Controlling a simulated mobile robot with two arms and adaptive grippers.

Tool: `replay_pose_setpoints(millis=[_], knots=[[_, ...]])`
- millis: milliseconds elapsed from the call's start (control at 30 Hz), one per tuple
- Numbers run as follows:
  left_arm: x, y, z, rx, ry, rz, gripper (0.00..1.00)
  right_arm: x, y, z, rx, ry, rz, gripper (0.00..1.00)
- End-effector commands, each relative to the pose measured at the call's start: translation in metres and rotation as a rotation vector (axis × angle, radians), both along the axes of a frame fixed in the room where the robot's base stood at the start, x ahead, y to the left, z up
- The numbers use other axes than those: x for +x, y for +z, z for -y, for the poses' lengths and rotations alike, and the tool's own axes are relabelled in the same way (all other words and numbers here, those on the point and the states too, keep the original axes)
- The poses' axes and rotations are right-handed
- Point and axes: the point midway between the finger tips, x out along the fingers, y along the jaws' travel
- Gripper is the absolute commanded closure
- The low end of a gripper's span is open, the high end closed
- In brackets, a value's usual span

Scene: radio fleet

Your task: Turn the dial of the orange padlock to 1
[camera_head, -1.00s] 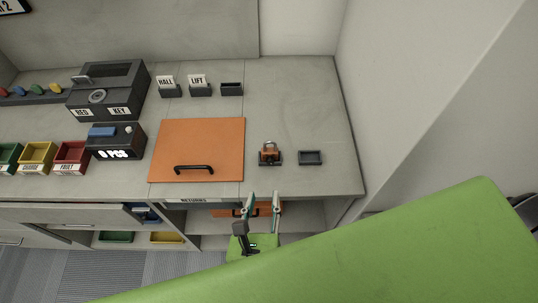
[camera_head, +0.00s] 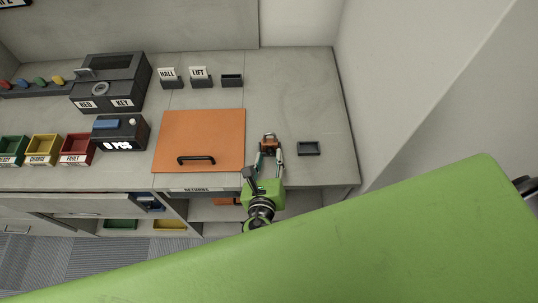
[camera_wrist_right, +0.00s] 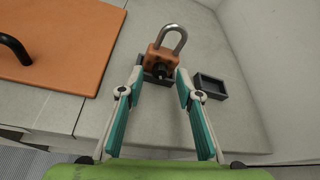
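The orange padlock (camera_head: 268,142) stands upright near the front of the counter, right of the orange panel. In the right wrist view the padlock (camera_wrist_right: 162,58) shows its grey shackle on top and a black dial (camera_wrist_right: 160,71) on its front, seated in a dark holder (camera_wrist_right: 148,79). The dial's numbers are too small to read. My right gripper (camera_head: 268,156) is open, its fingers just in front of the padlock. In the right wrist view the gripper (camera_wrist_right: 160,82) has its teal-padded fingers apart, one towards each side of the dial, with nothing clearly held. My left gripper is not in view.
A small dark tray (camera_head: 308,148) is right of the padlock. The orange panel (camera_head: 205,135) with a black handle lies to the left. HALL and LIFT holders (camera_head: 200,82) stand behind. The counter's back right is clear.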

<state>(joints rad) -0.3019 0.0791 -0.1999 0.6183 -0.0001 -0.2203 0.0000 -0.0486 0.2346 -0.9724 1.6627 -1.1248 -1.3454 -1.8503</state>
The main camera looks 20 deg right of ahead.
Motion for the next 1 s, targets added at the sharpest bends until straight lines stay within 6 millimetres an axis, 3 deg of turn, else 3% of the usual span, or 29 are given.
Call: replay_pose_setpoints(millis=[367,500,733,1000], knots=[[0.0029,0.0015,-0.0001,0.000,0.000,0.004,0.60,0.0055,-0.0028,0.0026,0.000,0.000,-0.001,0.68],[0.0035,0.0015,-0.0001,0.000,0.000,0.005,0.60,0.0053,-0.0028,0.0025,0.000,0.000,-0.001,1.00],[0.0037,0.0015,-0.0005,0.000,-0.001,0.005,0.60,0.0055,-0.0029,0.0018,-0.021,0.000,-0.007,1.00],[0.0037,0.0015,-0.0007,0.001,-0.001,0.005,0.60,0.0065,-0.0042,-0.0013,-0.272,-0.001,-0.078,1.00]])
